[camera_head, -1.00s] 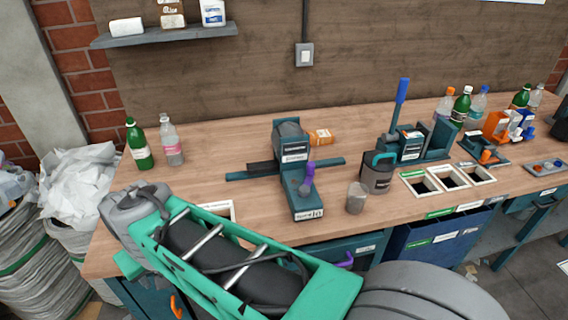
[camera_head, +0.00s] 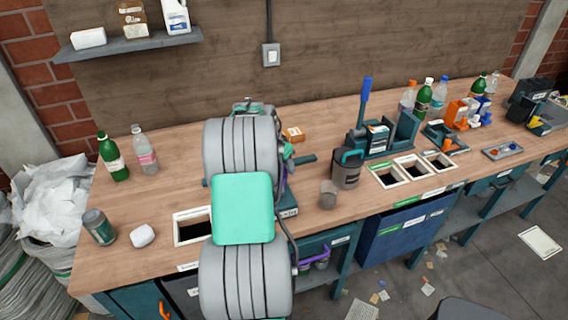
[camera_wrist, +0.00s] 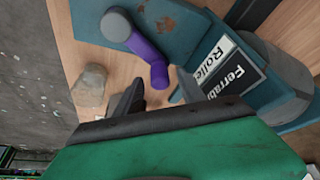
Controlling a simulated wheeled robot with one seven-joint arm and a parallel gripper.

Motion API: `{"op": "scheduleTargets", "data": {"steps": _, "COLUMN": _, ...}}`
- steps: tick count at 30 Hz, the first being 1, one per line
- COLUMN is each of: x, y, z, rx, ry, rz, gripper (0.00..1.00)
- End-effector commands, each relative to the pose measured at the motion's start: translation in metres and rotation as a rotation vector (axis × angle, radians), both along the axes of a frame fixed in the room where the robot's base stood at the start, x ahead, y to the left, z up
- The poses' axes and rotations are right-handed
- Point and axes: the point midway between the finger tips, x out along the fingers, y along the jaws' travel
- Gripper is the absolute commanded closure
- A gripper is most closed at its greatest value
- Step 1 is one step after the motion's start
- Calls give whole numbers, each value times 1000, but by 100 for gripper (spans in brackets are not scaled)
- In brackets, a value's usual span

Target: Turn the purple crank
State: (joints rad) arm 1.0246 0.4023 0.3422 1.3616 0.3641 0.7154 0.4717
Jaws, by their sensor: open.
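The purple crank (camera_wrist: 146,50) shows in the wrist view as a bent purple piece with a grey-violet rounded end, on a teal machine (camera_wrist: 185,30) labelled "Rolle...". My gripper (camera_wrist: 156,92) is open and empty, its two dark fingers apart. The crank's lower purple end lies just ahead of the gap between the fingertips; contact cannot be told. In the head view, my arm covers most of the machine and the crank, and the gripper is hidden behind it. The machine's labelled front (camera_head: 288,212) shows at the arm's right side.
A clear cup (camera_head: 328,195) stands right of the machine, with a dark grey container (camera_head: 346,170) beyond it. Framed bench openings (camera_head: 389,179) are further right.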

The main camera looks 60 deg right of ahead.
Motion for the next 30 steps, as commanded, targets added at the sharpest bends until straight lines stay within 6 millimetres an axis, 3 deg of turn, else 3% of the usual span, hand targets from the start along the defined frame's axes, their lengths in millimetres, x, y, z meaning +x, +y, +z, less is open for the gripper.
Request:
{"op": "scheduleTargets", "data": {"steps": 10, "x": 0, "y": -4, "z": -9, "rx": -1, "ry": -1, "rz": 3, "gripper": 53}}
{"op": "scheduleTargets", "data": {"steps": 27, "x": 0, "y": -3, "z": -8, "rx": 0, "ry": -1, "rz": 4, "gripper": 100}}
{"op": "scheduleTargets", "data": {"steps": 30, "x": 0, "y": -3, "z": -8, "rx": 0, "ry": -1, "rz": 4, "gripper": 100}}
